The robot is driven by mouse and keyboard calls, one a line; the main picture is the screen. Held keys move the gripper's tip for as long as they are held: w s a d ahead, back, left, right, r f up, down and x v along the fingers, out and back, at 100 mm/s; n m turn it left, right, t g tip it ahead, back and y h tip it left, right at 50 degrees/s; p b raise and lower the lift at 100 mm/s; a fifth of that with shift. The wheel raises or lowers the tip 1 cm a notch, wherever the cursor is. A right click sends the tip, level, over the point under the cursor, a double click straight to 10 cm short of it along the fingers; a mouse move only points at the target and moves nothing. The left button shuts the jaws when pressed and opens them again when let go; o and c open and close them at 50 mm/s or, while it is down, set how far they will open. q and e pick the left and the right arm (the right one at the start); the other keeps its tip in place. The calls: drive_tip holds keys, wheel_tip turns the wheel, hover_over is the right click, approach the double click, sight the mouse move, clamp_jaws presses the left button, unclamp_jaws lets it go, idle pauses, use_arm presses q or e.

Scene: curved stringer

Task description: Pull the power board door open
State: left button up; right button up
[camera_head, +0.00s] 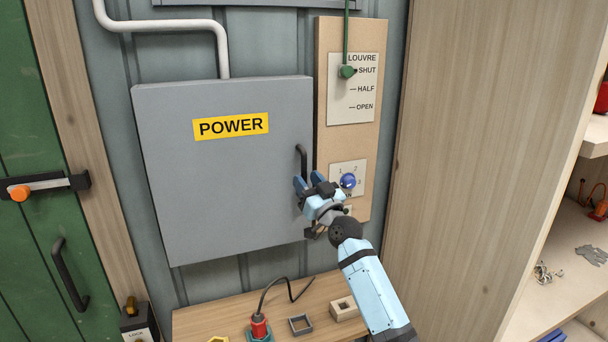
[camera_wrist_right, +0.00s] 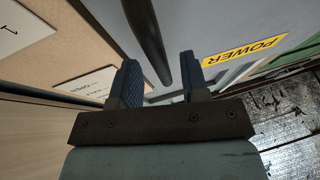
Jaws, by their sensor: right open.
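The power board (camera_head: 225,175) is a grey box on the wall with a yellow POWER label (camera_head: 231,126). Its door looks shut. A dark upright bar handle (camera_head: 301,160) is at the door's right edge. My right gripper (camera_head: 314,182) is open at the lower part of this handle and hides its lower end. In the right wrist view the handle (camera_wrist_right: 148,40) reaches in between the two spread blue fingers of my right gripper (camera_wrist_right: 158,82). I cannot tell whether either finger touches it. My left gripper is not in view.
A wooden panel (camera_head: 323,100) with a louvre card and a blue knob (camera_head: 348,181) stands close right of the door. A wooden bench (camera_head: 205,322) with small parts and a cable is below. A tall wooden partition (camera_head: 470,130) is at right, a green door (camera_head: 30,230) at left.

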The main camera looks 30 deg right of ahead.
drive_tip(key=shift+x, duration=1)
clamp_jaws()
drive_tip(key=shift+s, duration=0.15)
